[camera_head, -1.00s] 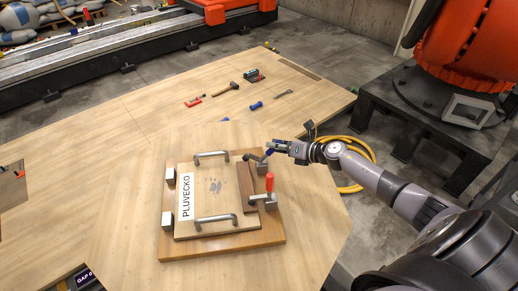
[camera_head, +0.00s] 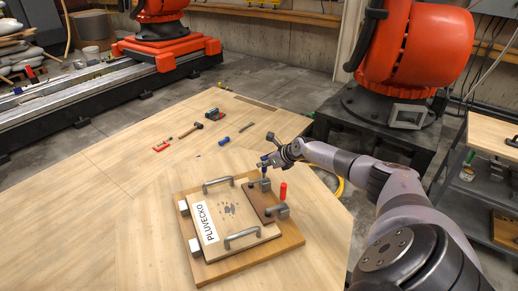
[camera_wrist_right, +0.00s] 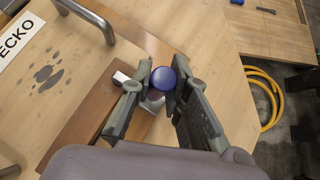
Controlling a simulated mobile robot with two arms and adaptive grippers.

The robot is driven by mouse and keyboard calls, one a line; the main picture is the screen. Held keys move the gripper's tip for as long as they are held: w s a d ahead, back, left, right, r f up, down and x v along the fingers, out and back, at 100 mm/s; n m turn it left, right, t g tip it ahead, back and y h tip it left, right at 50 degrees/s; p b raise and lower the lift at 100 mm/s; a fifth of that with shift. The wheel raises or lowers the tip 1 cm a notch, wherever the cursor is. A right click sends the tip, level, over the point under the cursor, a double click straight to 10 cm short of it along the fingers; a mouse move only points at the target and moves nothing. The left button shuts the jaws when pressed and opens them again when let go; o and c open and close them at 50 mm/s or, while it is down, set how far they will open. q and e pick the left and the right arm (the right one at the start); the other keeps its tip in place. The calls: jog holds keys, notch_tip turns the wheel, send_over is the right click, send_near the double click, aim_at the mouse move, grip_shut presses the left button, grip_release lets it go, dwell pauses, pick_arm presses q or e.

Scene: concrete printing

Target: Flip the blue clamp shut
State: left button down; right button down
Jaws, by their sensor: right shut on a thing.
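The blue clamp's handle (camera_head: 264,169) stands at the back right edge of the wooden board (camera_head: 285,240), beside the brown bar (camera_head: 256,205). My right gripper (camera_head: 267,162) is at the handle and partly hides it in the head view. In the wrist view the round blue handle top (camera_wrist_right: 162,78) sits between the two fingers of my right gripper (camera_wrist_right: 163,90), which are shut on it. The clamp's grey metal part (camera_wrist_right: 152,104) shows below and is partly hidden by the fingers. My left gripper is not in view.
A red-handled clamp (camera_head: 283,191) stands just in front on the same board edge. Two metal handles (camera_head: 242,236) rise from the panel marked PLUVECKO (camera_head: 206,223). A hammer (camera_head: 191,130) and other small tools lie farther back. The table to the left is clear.

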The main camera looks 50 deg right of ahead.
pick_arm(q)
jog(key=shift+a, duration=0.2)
pick_arm(e)
jog(key=shift+w+a, duration=0.1)
jog(key=shift+a, duration=0.05)
jog(key=c, duration=1.6)
grip_release()
jog(key=shift+f, duration=0.1)
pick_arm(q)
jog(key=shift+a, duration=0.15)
pick_arm(e)
jog(key=shift+o, duration=0.4)
jog(key=v, duration=1.2)
